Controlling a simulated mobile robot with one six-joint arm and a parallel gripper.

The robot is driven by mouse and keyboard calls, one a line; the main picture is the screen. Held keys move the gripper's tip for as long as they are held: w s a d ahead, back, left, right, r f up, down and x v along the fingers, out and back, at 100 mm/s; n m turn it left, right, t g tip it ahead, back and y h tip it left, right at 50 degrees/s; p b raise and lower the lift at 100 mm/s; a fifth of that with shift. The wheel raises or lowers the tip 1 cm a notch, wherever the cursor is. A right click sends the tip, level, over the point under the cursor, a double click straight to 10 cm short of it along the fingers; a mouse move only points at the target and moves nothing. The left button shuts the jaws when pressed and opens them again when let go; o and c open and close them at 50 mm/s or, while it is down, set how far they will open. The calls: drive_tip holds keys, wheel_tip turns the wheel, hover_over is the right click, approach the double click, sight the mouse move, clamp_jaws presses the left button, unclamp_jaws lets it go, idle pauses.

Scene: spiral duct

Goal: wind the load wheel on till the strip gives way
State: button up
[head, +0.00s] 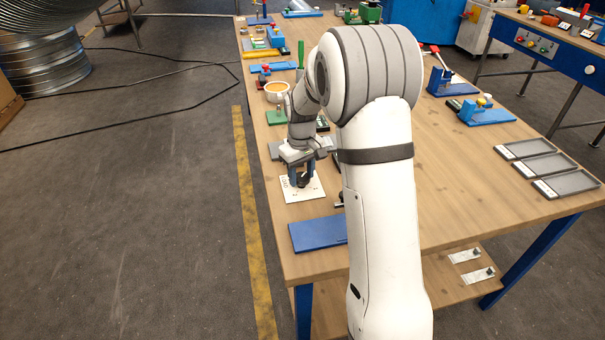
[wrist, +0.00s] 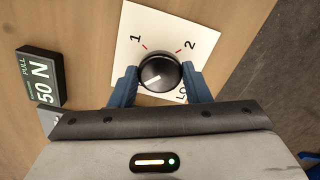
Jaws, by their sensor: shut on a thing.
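The load wheel is a round black knob (wrist: 160,74) with a white pointer line on its top, seen in the wrist view. It stands on a white plate (wrist: 133,28) with red marks and the numbers 1 and 2. The pointer line slants toward the lower left of the picture, away from both numbers. My gripper (wrist: 160,82) has its blue fingers on both sides of the knob, shut on it. In the head view my gripper (head: 302,176) is over the white plate (head: 302,192) near the table's left edge. I cannot make out the strip.
A dark block reading PULL 50 N (wrist: 40,78) lies left of the plate in the wrist view. In the head view a blue board (head: 317,233) lies nearer on the wooden table (head: 470,190). Three grey trays (head: 545,168) lie at the right. My arm hides the table's middle.

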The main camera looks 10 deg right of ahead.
drive_tip(key=m, duration=0.5)
drive_tip(key=shift+m, duration=0.3)
drive_tip(key=m, duration=0.4)
drive_tip(key=shift+b, duration=0.35)
drive_tip(key=m, duration=0.5)
drive_tip(key=shift+m, duration=0.4)
drive_tip(key=m, duration=0.4)
drive_tip(key=shift+m, duration=0.4)
drive_tip(key=o, duration=1)
